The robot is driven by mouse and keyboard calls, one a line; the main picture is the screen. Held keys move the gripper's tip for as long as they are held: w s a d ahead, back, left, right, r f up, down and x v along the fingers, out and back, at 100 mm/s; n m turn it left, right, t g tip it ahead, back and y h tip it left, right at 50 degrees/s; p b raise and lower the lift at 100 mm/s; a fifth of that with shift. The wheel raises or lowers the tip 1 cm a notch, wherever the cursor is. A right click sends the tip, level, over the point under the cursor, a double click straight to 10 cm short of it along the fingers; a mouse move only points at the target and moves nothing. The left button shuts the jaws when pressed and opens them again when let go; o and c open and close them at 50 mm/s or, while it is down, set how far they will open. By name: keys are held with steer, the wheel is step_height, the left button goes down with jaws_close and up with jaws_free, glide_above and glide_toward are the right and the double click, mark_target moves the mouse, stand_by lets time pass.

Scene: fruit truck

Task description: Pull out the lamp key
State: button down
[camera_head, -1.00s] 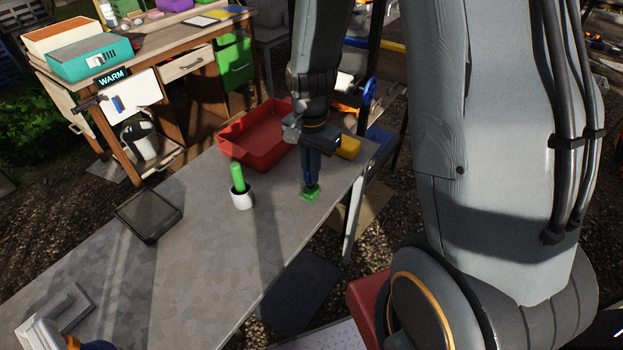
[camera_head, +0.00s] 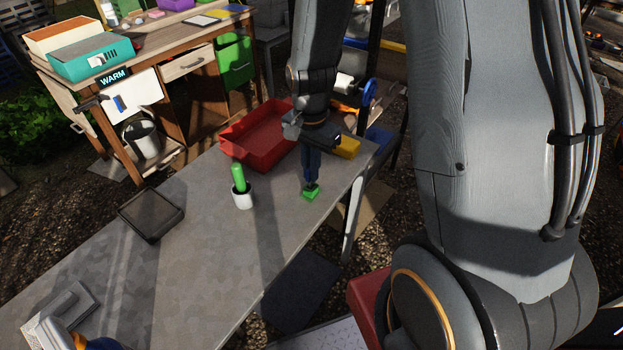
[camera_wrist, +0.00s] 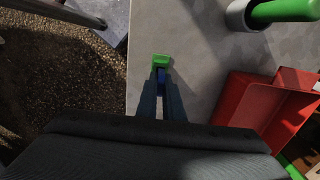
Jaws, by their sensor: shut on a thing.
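My gripper (camera_head: 311,180) points down at the right edge of the grey table (camera_head: 190,240). Its fingers are close together over a small green block (camera_head: 312,193) and are shut on a small piece at the top of it, which I take to be the lamp key. The fingers hide most of that piece. In the wrist view the green block (camera_wrist: 160,61) shows just beyond the fingertips (camera_wrist: 161,80), near the table edge, with a bit of blue between the fingers. The block appears to rest on the table. I cannot make out a lamp.
A white cup (camera_head: 243,200) with a green-handled thing stands left of the gripper. A red tray (camera_head: 234,153) and a yellow block (camera_head: 346,147) lie behind it. A dark shallow tray (camera_head: 150,217) is at the left. A wooden desk (camera_head: 185,63) stands beyond.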

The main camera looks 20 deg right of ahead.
steer(key=shift+r+p, duration=3.2)
steer(key=shift+r, duration=0.7)
